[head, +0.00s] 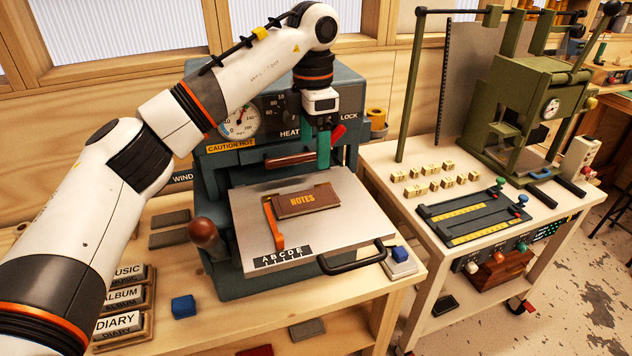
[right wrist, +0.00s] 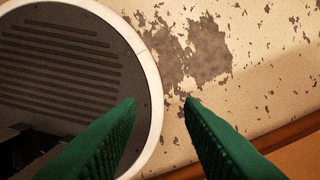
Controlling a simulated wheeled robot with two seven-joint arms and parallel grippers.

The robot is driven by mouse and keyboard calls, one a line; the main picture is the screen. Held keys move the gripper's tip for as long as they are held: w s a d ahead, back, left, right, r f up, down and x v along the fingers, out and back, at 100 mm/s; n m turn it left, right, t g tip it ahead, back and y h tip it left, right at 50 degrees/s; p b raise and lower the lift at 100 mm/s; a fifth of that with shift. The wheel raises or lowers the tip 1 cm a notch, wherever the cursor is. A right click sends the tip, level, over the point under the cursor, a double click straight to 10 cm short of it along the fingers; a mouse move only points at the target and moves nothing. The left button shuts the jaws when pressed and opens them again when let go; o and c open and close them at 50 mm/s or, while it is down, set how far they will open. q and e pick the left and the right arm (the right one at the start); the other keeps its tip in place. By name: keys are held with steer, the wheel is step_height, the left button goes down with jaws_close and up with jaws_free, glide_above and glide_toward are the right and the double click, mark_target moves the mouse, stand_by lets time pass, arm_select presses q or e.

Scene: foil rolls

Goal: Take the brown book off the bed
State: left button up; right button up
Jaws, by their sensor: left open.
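The brown book (head: 312,206), marked "NOTES" in gold, lies flat on the grey metal bed (head: 345,228) of the press. An orange clamp-like strip (head: 273,224) stands along its left edge. My left gripper (head: 323,162) has green fingers pointing down behind and above the book, apart from it. It is open and holds nothing visible; its far finger is mostly hidden. My right gripper (right wrist: 160,102) shows in the right wrist view with its green fingers apart, empty, over the floor.
The press (head: 210,165) carries a "CAUTION HOT" label and a dial behind the bed. A black handle (head: 352,262) sticks out in front. A blue block (head: 183,306) and titled plates (head: 118,322) lie at left. A second table (head: 410,225) with tools stands at right.

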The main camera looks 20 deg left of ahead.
arm_select(q)
steer(key=p, duration=0.2)
glide_above(310, 198)
step_height(310, 198, down, 5)
steer(key=shift+s+d, duration=0.15)
step_height(310, 198, down, 3)
steer(key=shift+f+p, duration=0.2)
steer(key=shift+p, duration=0.85)
steer(key=shift+a+f, duration=0.2)
steer(key=shift+f, duration=1.05)
steer(key=c, duration=1.1)
arm_select(e)
steer(key=r, duration=0.2)
steer(key=s+r, duration=0.1)
steer(key=r, duration=0.1)
steer(key=shift+s+d+r, duration=0.1)
steer(key=shift+d+r, duration=0.05)
steer(key=shift+r, duration=0.1)
